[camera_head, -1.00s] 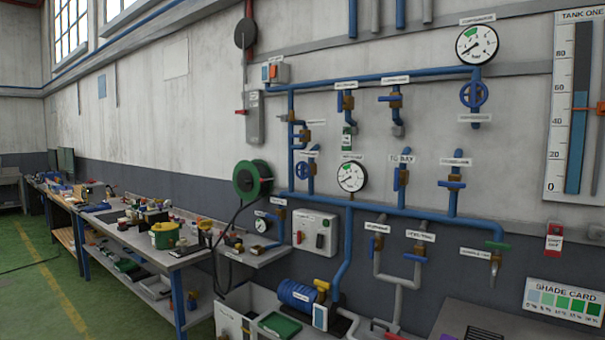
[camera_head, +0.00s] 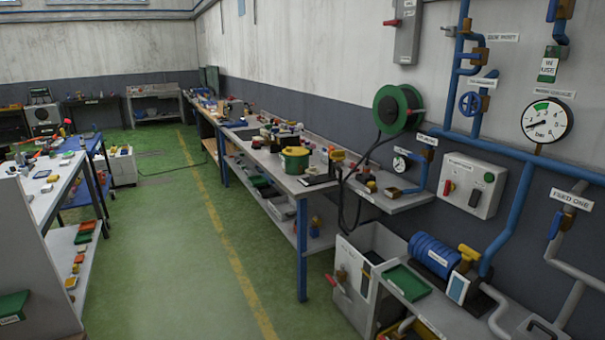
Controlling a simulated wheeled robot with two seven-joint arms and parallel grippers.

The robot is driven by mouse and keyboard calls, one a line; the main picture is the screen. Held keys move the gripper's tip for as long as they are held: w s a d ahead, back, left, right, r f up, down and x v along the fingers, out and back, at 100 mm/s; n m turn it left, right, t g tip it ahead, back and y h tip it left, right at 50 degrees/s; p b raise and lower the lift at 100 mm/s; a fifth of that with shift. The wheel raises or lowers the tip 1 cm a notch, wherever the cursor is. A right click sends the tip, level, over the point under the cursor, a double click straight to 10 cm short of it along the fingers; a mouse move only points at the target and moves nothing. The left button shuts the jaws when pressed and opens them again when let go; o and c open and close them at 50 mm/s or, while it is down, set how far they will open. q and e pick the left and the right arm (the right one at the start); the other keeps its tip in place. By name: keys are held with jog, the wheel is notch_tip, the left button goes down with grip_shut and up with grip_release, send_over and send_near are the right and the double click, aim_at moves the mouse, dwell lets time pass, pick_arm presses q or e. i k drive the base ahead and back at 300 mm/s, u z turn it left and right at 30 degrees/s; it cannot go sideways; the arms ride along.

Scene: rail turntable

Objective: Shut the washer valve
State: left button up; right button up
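No label that I can read as washer shows, so I cannot tell which valve is the washer valve. A valve with a red lever (camera_head: 341,283) is on the front of a grey open bin (camera_head: 372,240) below the wall bench. A brass valve with a blue lever (camera_head: 405,192) lies by the small shelf, under a pipe with a blurred label. Another blue-lever valve (camera_head: 560,222), labelled FEED ONE, is on a grey pipe at the right. A blue handwheel valve (camera_head: 470,104) is on the upper piping. Neither gripper is in view.
A long bench (camera_head: 290,185) with tools runs along the right wall. A stocked shelf unit (camera_head: 62,215) stands at left. Green floor (camera_head: 170,250) between them is clear. A blue motor-like unit (camera_head: 434,255), green hose reel (camera_head: 398,108) and pressure gauge (camera_head: 546,120) are at right.

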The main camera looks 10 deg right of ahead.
aim_at(471, 96)
jog(key=u, duration=0.3)
jog(key=i, duration=1.95)
jog(key=z, duration=0.7)
jog(key=i, duration=1.35)
jog(key=z, duration=1.25)
